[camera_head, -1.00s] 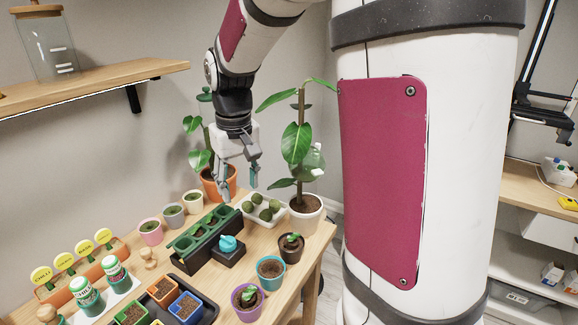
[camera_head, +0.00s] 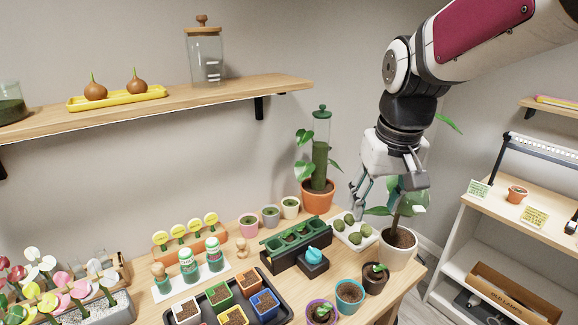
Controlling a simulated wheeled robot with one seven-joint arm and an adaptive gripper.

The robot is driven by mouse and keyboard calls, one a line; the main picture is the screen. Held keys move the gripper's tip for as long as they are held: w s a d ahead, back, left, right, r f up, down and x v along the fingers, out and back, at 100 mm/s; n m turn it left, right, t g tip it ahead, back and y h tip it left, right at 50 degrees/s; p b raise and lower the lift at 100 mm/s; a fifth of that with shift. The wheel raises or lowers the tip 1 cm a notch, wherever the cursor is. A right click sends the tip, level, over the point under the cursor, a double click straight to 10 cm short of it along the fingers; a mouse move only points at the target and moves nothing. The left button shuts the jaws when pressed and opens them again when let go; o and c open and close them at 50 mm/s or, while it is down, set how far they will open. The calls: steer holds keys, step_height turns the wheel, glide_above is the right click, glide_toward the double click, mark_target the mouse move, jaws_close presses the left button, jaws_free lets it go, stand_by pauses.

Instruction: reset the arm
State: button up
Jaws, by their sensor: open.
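My gripper (camera_head: 374,204) hangs from my arm at the right of the head view, fingers pointing down. It is open, and I see nothing between the fingers. It is in front of the tall plant in a white pot (camera_head: 398,247) and hides part of its leaves. Below the fingertips in the picture is a white tray (camera_head: 371,239) holding several round green balls. I cannot tell the height of the fingers above the tray.
The wooden table holds a dark green planter (camera_head: 297,235), a black tray (camera_head: 283,311) of small square pots, and a terracotta-potted plant (camera_head: 318,194). A wall shelf (camera_head: 205,94) runs above at left. A white shelf unit (camera_head: 482,260) stands at right.

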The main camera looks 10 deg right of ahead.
steer(key=s+a+r+t, duration=0.1)
steer(key=s+a, duration=0.2)
steer(key=s, duration=0.3)
steer(key=s+a+r+n+t, duration=0.1)
steer(key=s+a, duration=0.2)
steer(key=s, duration=0.4)
steer(key=shift+s+r+t, duration=0.2)
steer(key=shift+t, duration=0.2)
stand_by(0.4)
